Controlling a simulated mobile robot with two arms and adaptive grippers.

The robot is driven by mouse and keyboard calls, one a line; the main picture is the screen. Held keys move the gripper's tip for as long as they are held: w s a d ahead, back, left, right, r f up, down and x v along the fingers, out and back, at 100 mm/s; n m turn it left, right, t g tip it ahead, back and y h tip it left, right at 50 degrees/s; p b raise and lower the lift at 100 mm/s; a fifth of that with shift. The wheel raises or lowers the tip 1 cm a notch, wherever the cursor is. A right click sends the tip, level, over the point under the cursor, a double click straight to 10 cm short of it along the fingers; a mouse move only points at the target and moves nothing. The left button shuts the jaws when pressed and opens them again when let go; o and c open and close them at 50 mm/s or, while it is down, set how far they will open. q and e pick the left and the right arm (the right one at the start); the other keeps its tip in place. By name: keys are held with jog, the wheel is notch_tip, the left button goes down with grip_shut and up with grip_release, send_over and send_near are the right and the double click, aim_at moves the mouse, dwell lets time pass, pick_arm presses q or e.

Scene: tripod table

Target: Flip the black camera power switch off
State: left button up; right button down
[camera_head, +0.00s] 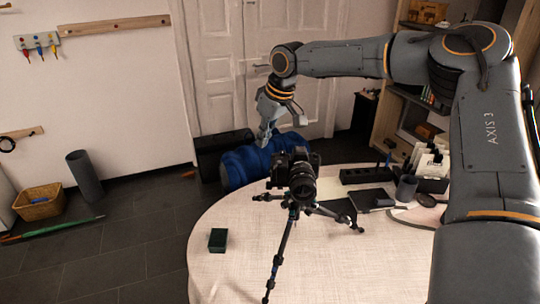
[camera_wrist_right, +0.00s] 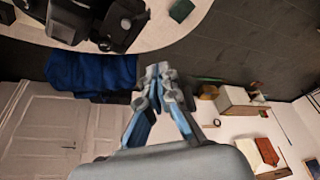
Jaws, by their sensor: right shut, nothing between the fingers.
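The black camera (camera_head: 296,172) stands on a small tripod (camera_head: 291,215) on the round table, its lens facing toward me in the head view. In the right wrist view the camera (camera_wrist_right: 105,22) is at the upper left. I cannot make out its power switch in either view. My right gripper (camera_head: 265,141) is beyond the camera and a little to its left in the head view, apart from it. In the right wrist view my right gripper (camera_wrist_right: 162,75) has its fingertips together with nothing between them. My left gripper is not in view.
The round table (camera_head: 235,270) holds a dark green box (camera_head: 217,240) at the left and a black power strip (camera_head: 366,175), a dark cup (camera_head: 406,188) and a card holder (camera_head: 432,165) at the right. A blue rolled bag (camera_head: 240,168) lies behind the table.

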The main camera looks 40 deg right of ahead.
aim_at(275, 165)
jog(key=f+p, duration=0.1)
jog(key=s+f+p, duration=0.1)
jog(key=f, duration=0.1)
jog(key=s+f+p, duration=0.1)
jog(key=f, duration=0.1)
jog(key=shift+s+d+f+p, duration=0.1)
jog(key=shift+s+d+p, duration=0.05)
jog(key=shift+d+p, duration=0.2)
jog(key=shift+f, duration=0.15)
jog(key=shift+d, duration=0.1)
